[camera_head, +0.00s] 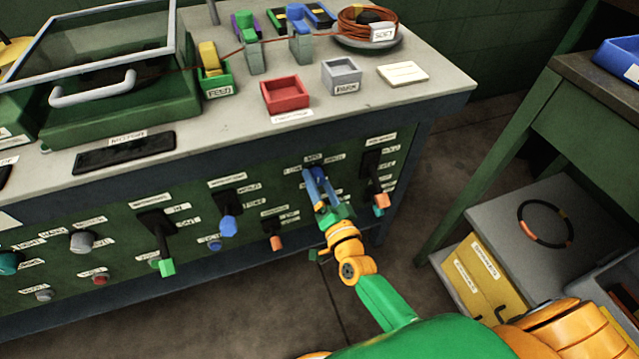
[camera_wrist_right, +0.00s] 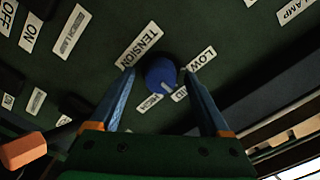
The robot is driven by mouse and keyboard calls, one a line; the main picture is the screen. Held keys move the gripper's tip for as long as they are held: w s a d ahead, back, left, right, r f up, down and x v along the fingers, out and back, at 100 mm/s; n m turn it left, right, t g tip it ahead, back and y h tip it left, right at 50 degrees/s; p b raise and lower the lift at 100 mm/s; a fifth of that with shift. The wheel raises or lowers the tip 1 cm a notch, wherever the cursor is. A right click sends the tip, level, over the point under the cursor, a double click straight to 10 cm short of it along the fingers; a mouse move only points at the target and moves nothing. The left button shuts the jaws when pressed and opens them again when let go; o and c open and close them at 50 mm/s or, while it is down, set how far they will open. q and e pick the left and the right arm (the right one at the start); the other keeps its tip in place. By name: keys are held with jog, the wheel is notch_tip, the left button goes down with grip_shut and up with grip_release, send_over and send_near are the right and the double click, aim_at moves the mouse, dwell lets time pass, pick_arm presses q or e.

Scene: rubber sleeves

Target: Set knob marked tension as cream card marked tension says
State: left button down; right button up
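The tension knob (camera_wrist_right: 160,74) is round and blue with a pale pointer line, set in the dark green panel. In the right wrist view a TENSION label is at its upper left, with LOW, MID and HIGH labels around it. The pointer line faces down and right, towards the MID label. My right gripper (camera_wrist_right: 157,72) is open, with one blue finger on each side of the knob and gaps showing. In the head view the right gripper (camera_head: 314,174) largely hides the knob. A cream card (camera_head: 403,73) lies on the bench top; its writing is too small to read. My left gripper is not in view.
The bench front (camera_head: 330,140) carries several other knobs and levers, including an orange-tipped lever (camera_head: 381,199) right of the gripper and a blue one (camera_head: 229,226) left of it. A red tray (camera_head: 285,93) and grey tray (camera_head: 341,76) stand on the bench.

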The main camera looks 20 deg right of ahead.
jog(key=s+p, duration=0.1)
jog(key=s, duration=0.6)
jog(key=shift+d, duration=0.15)
jog(key=shift+f, duration=0.1)
dwell(0.4)
